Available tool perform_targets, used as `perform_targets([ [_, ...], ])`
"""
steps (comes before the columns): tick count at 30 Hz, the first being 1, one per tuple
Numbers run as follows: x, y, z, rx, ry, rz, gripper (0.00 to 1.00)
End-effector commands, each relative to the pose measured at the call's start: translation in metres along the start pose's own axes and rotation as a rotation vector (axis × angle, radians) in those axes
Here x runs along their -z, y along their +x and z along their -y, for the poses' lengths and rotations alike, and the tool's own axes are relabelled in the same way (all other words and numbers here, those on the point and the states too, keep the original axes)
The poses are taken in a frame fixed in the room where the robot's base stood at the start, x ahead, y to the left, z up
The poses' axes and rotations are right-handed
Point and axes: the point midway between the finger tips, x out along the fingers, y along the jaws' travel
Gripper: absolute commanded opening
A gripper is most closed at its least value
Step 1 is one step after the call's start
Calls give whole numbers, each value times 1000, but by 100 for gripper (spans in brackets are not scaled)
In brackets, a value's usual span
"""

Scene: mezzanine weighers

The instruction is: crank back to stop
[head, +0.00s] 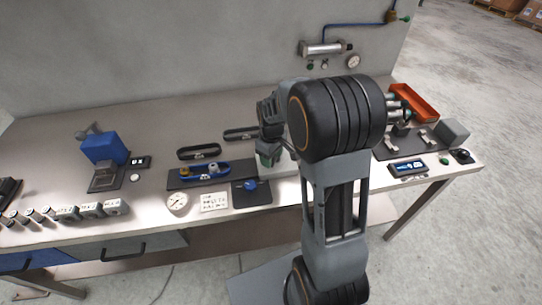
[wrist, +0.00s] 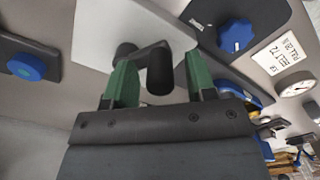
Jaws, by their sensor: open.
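In the wrist view a dark crank handle (wrist: 160,74), with a short arm running left to a round hub (wrist: 125,50), stands on the face of a white block (wrist: 105,28). My gripper (wrist: 160,82) is open, with one green finger on each side of the handle in the picture. A gap shows on both sides, wider at the right finger. I cannot tell how deep the handle sits between the fingers. In the head view my gripper (head: 268,153) is by the white block (head: 283,166); my arm hides much of the block and the crank.
A dark plate with a blue knob (head: 250,186) lies just left of the block, beside a white label card (head: 214,201) and a gauge (head: 177,202). An orange bin (head: 416,103) stands at the right.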

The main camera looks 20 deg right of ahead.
Motion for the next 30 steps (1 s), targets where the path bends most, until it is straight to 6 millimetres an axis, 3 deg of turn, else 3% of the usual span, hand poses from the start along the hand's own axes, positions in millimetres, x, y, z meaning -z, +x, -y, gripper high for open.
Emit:
perform_targets([
  [8,1,-15,0,-2,0,-3,51],
  [21,1,-100,0,-3,0,-3,51],
  [30,0,-133,0,-1,0,-1,51],
])
